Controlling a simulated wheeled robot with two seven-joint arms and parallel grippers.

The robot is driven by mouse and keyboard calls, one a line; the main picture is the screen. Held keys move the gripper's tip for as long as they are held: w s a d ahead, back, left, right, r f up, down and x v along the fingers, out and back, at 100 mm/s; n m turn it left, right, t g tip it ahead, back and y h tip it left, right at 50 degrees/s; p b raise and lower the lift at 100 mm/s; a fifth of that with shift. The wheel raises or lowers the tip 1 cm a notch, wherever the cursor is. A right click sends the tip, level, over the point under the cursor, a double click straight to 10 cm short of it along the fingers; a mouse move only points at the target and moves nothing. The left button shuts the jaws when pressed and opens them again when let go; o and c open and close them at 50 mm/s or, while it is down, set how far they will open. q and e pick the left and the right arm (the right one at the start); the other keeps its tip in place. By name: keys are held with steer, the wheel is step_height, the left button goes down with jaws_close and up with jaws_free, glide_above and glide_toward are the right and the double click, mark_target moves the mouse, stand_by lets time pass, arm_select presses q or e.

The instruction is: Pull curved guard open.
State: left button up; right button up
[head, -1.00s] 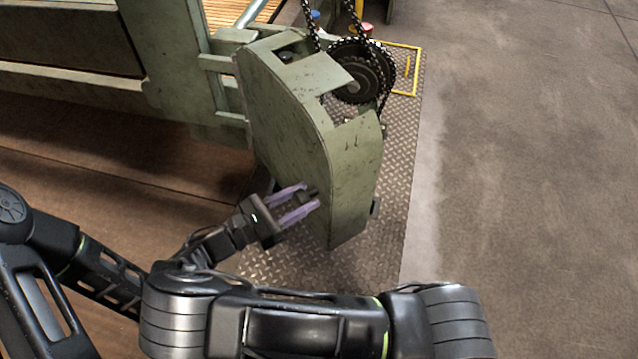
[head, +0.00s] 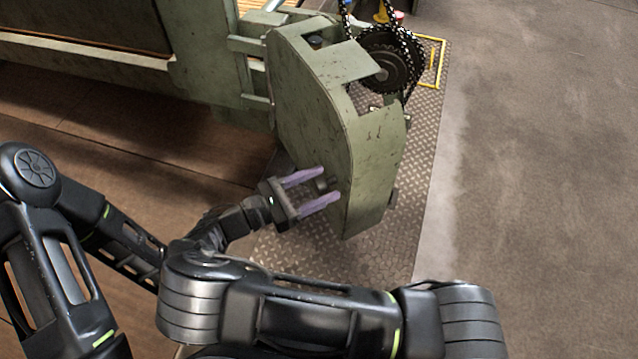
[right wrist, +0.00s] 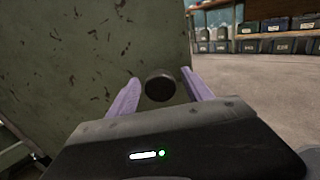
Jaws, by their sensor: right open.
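The curved guard (head: 330,110) is a worn green sheet-metal cover at the end of the green machine, standing over a chain and sprocket. A short dark round knob (head: 326,184) sticks out near its lower edge. My right gripper (head: 330,184) is open, with its two purple fingers on either side of the knob. In the right wrist view the dark knob (right wrist: 159,85) shows between the spread fingers, with the green guard face (right wrist: 90,60) behind. I cannot tell whether the fingers touch it. My left gripper is not in view.
The sprocket (head: 386,62) and hanging black chain are beside the guard's upper right. A diamond-plate floor (head: 425,150) lies under the guard, with a yellow frame (head: 442,62) at the back. Open concrete lies to the right. Shelves with bins (right wrist: 265,35) stand far off.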

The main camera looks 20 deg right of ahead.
mark_target(337, 151)
step_height(337, 151, up, 10)
steer(key=shift+p, duration=1.15)
steer(key=shift+c, duration=0.3)
